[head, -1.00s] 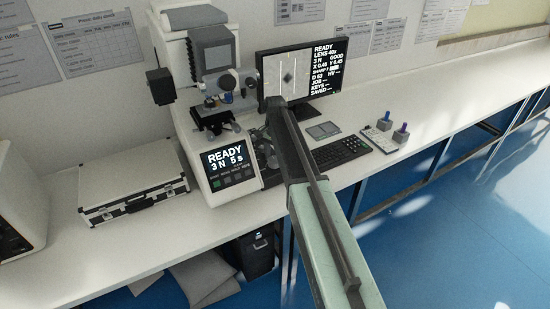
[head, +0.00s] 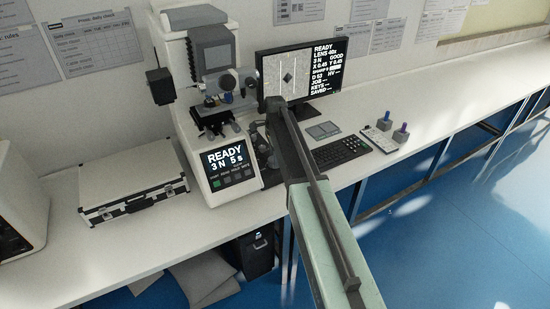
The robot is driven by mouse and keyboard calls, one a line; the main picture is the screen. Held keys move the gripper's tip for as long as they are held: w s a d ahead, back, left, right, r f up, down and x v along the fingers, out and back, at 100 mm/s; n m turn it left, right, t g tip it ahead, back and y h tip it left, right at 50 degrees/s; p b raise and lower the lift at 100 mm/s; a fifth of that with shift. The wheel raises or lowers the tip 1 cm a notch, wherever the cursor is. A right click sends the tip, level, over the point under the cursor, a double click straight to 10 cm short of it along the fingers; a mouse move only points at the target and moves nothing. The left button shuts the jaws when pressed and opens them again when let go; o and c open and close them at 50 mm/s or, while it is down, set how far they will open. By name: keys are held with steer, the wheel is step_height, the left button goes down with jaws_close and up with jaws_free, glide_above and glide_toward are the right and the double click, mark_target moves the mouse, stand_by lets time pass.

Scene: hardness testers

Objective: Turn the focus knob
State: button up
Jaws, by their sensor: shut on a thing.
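The hardness tester (head: 205,62) stands on the bench left of centre, with its stage (head: 212,118) under the lens turret. Its front panel (head: 229,163) reads READY, 3 N, 5 s. My arm reaches up from the bottom to the tester's right side. My gripper (head: 264,146) is low beside the tester's base, small and partly behind my arm. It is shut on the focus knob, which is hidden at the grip. The monitor (head: 301,72) behind shows a dark, crisp diamond mark, LENS 40x, GOOD, and a light bar beside SHARP.
A keyboard (head: 340,152) and a grey pad (head: 323,130) lie right of my arm. A silver case (head: 130,185) lies left of the tester. The bench is clear at far right.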

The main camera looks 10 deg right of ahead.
stand_by(0.3)
steer(key=o, duration=1.4)
steer(key=shift+c, duration=0.2)
steer(key=shift+r, duration=0.1)
step_height(320, 180, up, 8)
steer(key=p, duration=0.8)
steer(key=shift+f, duration=0.2)
